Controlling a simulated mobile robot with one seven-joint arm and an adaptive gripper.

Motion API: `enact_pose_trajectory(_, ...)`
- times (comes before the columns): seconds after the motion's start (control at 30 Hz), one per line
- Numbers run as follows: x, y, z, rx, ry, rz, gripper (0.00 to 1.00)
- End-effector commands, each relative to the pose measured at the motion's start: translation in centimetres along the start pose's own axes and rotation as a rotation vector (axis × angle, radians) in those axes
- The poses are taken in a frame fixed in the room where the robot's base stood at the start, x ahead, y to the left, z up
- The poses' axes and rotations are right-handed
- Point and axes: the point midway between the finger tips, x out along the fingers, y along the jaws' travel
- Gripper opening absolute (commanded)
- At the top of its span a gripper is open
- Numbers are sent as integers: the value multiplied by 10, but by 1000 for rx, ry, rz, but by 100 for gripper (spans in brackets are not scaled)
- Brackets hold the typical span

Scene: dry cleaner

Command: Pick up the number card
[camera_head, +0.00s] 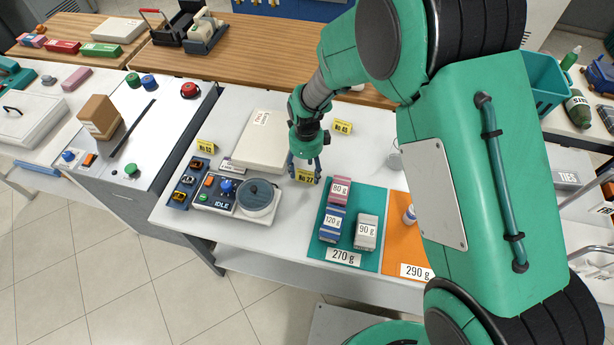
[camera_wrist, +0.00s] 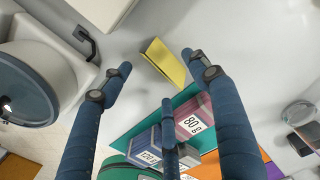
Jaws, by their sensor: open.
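Several yellow tent-shaped number cards stand on the white table. The card marked 27 (camera_head: 306,176) is in the middle, just below my gripper (camera_head: 304,160) in the head view. Another card (camera_head: 206,147) stands at the left by the scale, and a third (camera_head: 343,127) stands farther back. In the wrist view, one yellow card (camera_wrist: 164,62) sits between and just beyond the tips of my open blue fingers (camera_wrist: 157,70). No finger visibly touches it, and nothing is held. The fingers partly cover the card in the head view.
A scale with a round pan (camera_head: 257,196) stands left of the middle card. A teal mat (camera_head: 341,237) with labelled weight blocks lies in front to the right, beside an orange mat (camera_head: 399,246). A cream box (camera_head: 250,146) lies behind. Bare table surrounds the card.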

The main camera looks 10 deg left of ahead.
Motion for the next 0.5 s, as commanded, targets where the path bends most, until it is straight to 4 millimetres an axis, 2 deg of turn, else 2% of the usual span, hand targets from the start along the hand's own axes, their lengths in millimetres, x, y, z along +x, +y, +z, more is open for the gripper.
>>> enact_pose_trajectory(0.03, 9, 0, 0, 0, 1, 1, 61)
enact_pose_trajectory(0.2, 26, 0, 0, 0, 0, 0, 61)
enact_pose_trajectory(0.5, 31, 0, 0, 0, -1, -1, 61)
